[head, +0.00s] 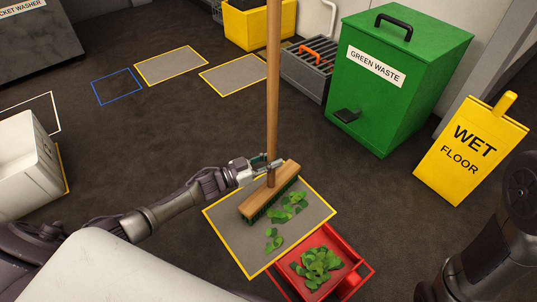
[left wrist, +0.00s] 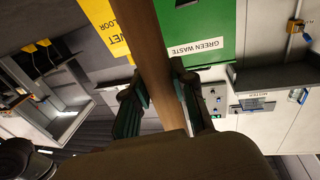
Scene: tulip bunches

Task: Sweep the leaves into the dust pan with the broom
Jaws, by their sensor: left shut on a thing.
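The broom (head: 273,110) stands nearly upright, its wooden head (head: 270,191) with green bristles resting on a grey floor patch edged in yellow. My left gripper (head: 268,163) is shut on the broom handle just above the head; the left wrist view shows the handle (left wrist: 160,75) between the two fingers. Loose green leaves (head: 288,207) lie on the patch beside the bristles, with a smaller clump (head: 273,239) nearer me. The red dust pan (head: 345,278) lies past the patch's near right edge and holds a pile of leaves (head: 320,267). My right gripper is out of view.
A green waste bin (head: 385,115) stands at the back right, beside a yellow wet floor sign (head: 466,150). A grey rack (head: 306,75) and a yellow crate (head: 252,22) are behind. A white bin (head: 25,165) stands left. The middle floor is clear.

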